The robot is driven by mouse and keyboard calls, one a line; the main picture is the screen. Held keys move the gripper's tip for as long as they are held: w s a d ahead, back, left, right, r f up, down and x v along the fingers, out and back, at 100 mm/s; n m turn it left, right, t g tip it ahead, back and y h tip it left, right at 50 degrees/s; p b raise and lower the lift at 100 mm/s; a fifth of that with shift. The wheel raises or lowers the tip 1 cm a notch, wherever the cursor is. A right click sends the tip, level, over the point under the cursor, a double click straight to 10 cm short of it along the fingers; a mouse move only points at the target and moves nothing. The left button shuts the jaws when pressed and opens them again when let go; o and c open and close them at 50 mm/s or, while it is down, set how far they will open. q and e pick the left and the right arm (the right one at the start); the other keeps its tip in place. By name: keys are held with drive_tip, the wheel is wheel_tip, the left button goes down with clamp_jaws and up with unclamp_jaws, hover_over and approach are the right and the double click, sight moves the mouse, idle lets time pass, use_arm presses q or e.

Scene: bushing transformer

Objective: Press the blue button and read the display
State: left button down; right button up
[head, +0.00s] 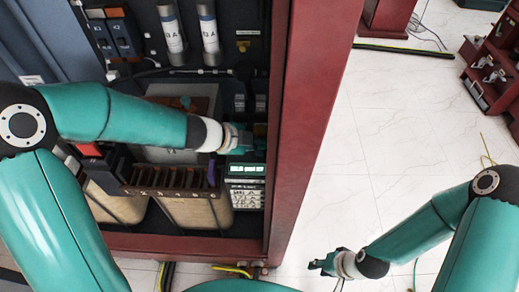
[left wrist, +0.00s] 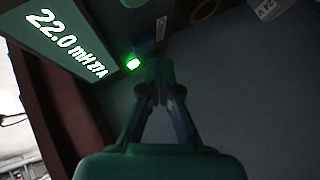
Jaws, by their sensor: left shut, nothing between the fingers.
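The display (head: 241,169) is lit green on a dark box inside the red cabinet in the head view. In the left wrist view the display (left wrist: 66,38) reads "22.0 mH" and then characters that look like "Z1A". A small green light (left wrist: 133,63) glows beside it. I cannot make out a blue button in either view. My left gripper (head: 257,144) is inside the cabinet, just above the display box. In the left wrist view its fingertips (left wrist: 160,75) are shut and empty, close to the green light; contact cannot be told. My right gripper (head: 322,264) is outside, over the floor.
The cabinet's red post (head: 313,130) stands right of my left gripper. Beige blocks (head: 195,212) and a dark slotted strip (head: 172,181) are below my left forearm. Two grey cylinders (head: 209,30) are above. White tiled floor (head: 390,160) is open at right, with red equipment (head: 490,75) beyond.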

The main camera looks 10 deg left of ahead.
sight(257, 153)
use_arm(q)
drive_tip(key=shift+r+p, duration=2.55)
drive_tip(key=shift+p, duration=0.15)
drive_tip(key=shift+f, duration=0.1)
